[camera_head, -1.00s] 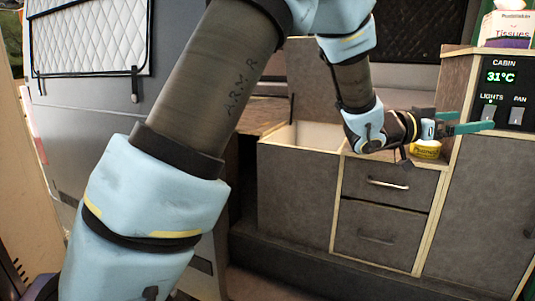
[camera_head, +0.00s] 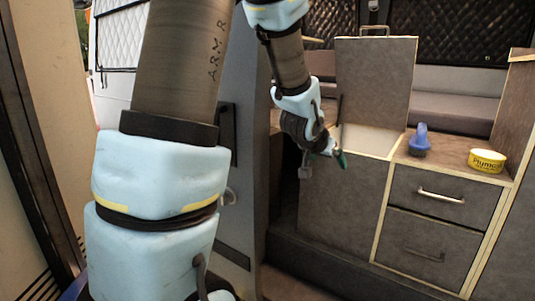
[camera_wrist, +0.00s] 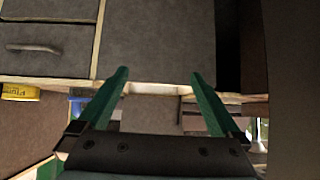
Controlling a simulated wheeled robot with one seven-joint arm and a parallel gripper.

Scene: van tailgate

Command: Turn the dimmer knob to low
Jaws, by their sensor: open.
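No dimmer knob shows in either current view, and the cabin control panel is out of the picture. My gripper (camera_head: 341,160) hangs in front of the low grey cabinet, near the front edge of its open top compartment, and is seen nearly edge-on in the head view. In the wrist view my gripper (camera_wrist: 160,78) has its two green fingers spread wide, with nothing between them.
The open compartment (camera_head: 367,140) has its lid (camera_head: 374,80) raised. Right of it, a blue object (camera_head: 420,138) and a yellow tin (camera_head: 487,160) stand on the counter above two drawers (camera_head: 440,194). A tall grey panel (camera_head: 247,130) stands at left.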

